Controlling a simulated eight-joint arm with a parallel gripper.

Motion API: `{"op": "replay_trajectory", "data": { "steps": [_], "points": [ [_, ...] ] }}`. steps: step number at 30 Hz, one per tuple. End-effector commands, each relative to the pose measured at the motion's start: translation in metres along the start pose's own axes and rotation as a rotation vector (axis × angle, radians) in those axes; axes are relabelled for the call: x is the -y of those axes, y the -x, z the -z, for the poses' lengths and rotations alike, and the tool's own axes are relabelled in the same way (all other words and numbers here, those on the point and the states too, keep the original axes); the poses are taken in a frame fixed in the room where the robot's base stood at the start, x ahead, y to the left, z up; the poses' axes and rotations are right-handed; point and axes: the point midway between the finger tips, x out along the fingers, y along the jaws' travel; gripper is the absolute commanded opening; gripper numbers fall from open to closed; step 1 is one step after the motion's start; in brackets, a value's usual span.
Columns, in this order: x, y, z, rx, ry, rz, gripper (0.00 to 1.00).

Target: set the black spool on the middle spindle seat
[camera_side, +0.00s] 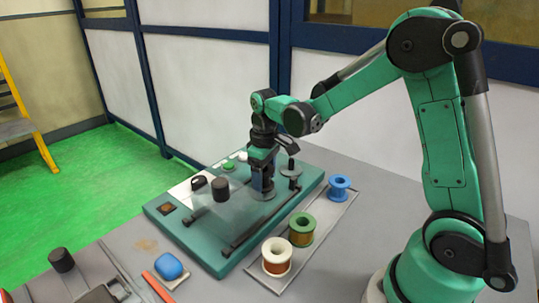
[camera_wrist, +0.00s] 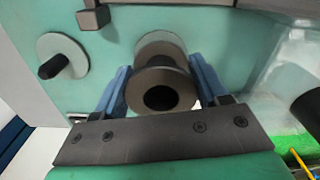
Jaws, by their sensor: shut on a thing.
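The black spool (camera_wrist: 162,92) shows end-on in the wrist view, with a dark round centre. My gripper (camera_wrist: 162,90) is shut on it, with one blue finger on each side. A pale round seat disc (camera_wrist: 160,42) shows partly behind the spool; the spool hides the rest and any spindle there. In the side view my gripper (camera_side: 263,186) points down over the middle seat (camera_side: 264,195) on the teal fixture. The spool is hard to make out there, and I cannot tell whether it touches the seat. Another seat with a bare black spindle (camera_wrist: 55,67) stands to the left in the wrist view.
A clear cover with a black knob (camera_side: 220,188) stands close left of my gripper. A black bar (camera_side: 245,225) runs along the fixture's front. White (camera_side: 277,246), green (camera_side: 302,222) and blue (camera_side: 340,181) spools stand on a tray in front. A blue block (camera_side: 168,265) lies at front left.

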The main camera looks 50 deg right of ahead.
Motion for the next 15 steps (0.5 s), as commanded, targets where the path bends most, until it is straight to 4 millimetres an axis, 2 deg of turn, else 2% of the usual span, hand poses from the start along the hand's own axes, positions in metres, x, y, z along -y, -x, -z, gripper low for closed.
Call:
{"op": "replay_trajectory", "data": {
  "steps": [15],
  "points": [
    [0.0, -0.0048, 0.0001, 0.0, 0.0, 0.0, 0.14]
  ]
}}
